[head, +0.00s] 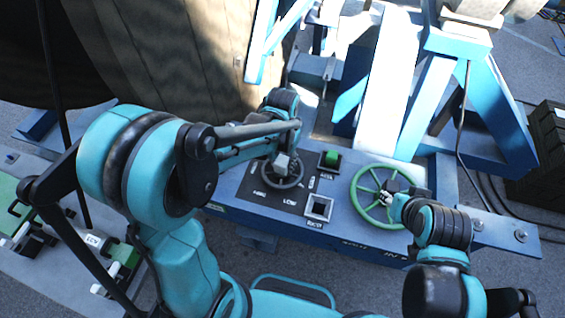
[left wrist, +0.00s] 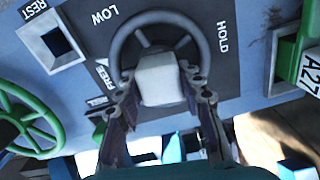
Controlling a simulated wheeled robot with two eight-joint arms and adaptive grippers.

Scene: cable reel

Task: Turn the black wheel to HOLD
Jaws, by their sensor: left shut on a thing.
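The black wheel (head: 284,187) lies on a dark plate on top of the blue base. In the left wrist view the black wheel (left wrist: 205,48) has a pale block at its centre (left wrist: 160,78). My left gripper (head: 283,164) is over the wheel, its fingers on both sides of that block, shut on it. The HOLD label (left wrist: 222,36) is right of the wheel, LOW (left wrist: 105,16) is upper left and FREE (left wrist: 102,75) is left. I cannot make out which label the wheel points to. My right gripper (head: 393,199) is at the green wheel's right side; its fingers are unclear.
A green spoked wheel (head: 369,205) is right of the black wheel. An empty square socket (head: 319,208) and a socket holding a green block (head: 330,159) are between them. A large reel (head: 185,50) stands behind. Dark crates (head: 547,150) are at right.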

